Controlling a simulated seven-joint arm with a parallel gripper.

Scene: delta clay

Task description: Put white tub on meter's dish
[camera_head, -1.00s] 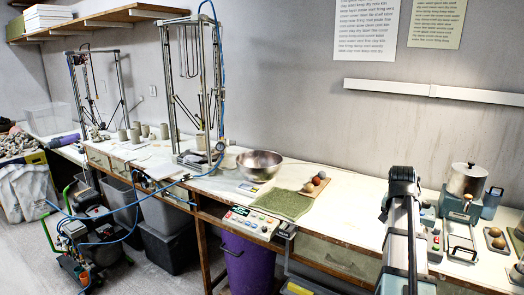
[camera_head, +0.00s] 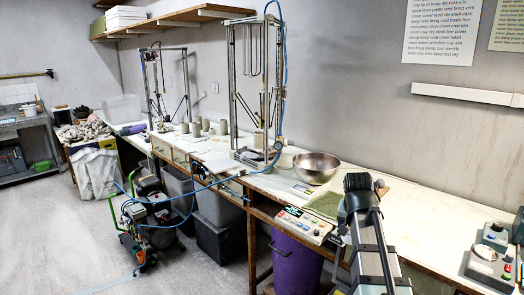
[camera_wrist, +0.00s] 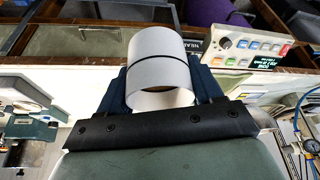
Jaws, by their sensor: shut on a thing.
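The white tub (camera_wrist: 157,60) is a pale cylinder with a thin dark line around it, seen large in the wrist view. My gripper (camera_wrist: 160,86) is shut on it, with dark jaws at its left and right sides. The tub's near open end faces the wrist camera. In the head view my arm covers the gripper, and the tub does not show.
A steel bowl (camera_head: 315,167) stands on the bench left of my arm. A green mat (camera_head: 325,203) lies partly behind my arm. A button panel (camera_head: 304,224) sits at the bench's front edge; below is a purple bin (camera_head: 295,262). A tall metal frame (camera_head: 257,90) stands farther left.

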